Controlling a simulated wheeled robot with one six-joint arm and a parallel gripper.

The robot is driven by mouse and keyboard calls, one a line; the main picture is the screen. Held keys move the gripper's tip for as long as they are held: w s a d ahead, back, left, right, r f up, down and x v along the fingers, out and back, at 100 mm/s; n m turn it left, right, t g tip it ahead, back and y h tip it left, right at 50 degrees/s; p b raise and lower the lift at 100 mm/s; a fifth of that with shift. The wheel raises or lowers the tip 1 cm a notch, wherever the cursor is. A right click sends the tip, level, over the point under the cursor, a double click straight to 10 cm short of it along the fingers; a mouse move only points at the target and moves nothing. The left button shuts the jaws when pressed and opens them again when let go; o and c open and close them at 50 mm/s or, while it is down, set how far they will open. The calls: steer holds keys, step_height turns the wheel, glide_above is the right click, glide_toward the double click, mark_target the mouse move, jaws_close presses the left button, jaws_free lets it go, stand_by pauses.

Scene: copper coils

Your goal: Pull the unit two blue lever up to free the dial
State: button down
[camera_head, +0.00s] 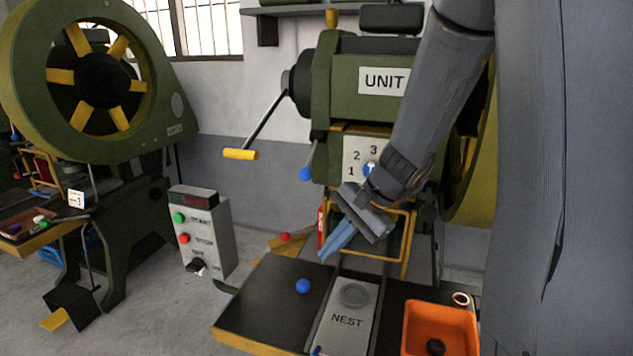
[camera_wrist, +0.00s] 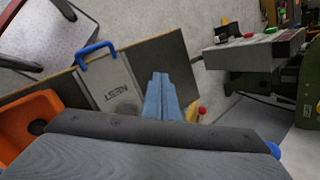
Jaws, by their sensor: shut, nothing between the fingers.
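The green machine's label (camera_head: 382,81) reads UNIT; my arm hides the rest. A lever with a blue ball end (camera_head: 306,174) hangs down at the machine's left side. The dial plate (camera_head: 353,158), marked 1, 2, 3, has a blue and white knob (camera_head: 369,169) partly hidden by my wrist. My gripper (camera_head: 322,257) is shut and empty, below and right of the lever ball, apart from it in the picture. In the wrist view my blue fingers (camera_wrist: 158,77) are together, and a blue ball (camera_wrist: 274,150) shows at the lower right.
The NEST plate (camera_head: 346,321) has a blue handle (camera_wrist: 96,53). An orange bin (camera_head: 410,318) is at right. A yellow-gripped crank (camera_head: 240,154) sticks out left. A red ball (camera_head: 285,237) is behind the table.

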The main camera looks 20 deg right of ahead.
mark_target(310, 174)
steer(key=w+d+r+m+t+y, duration=0.1)
steer(key=w+d+r+m+t, duration=0.35)
steer(key=w, duration=0.35)
steer(key=w+d+r+m+t+y, duration=0.1)
steer(key=w+d+r+m+t, duration=0.25)
steer(key=w+d, duration=0.35)
steer(key=w+a+f+p, duration=0.1)
steer(key=w+a+p, duration=0.4)
steer(key=a, duration=0.3)
steer(key=shift+w+f+m+p, duration=0.35)
steer(key=shift+w+m, duration=0.05)
steer(key=shift+w, duration=0.4)
steer(key=shift+a+r, duration=0.1)
steer(key=shift+a, duration=0.05)
steer(key=shift+s+a+r+b, duration=0.3)
steer(key=shift+s+r+b, duration=0.15)
steer(key=shift+r, duration=0.3)
steer(key=shift+s+a+r+b, duration=0.3)
steer(key=shift+r+b, duration=0.2)
steer(key=shift+r, duration=0.2)
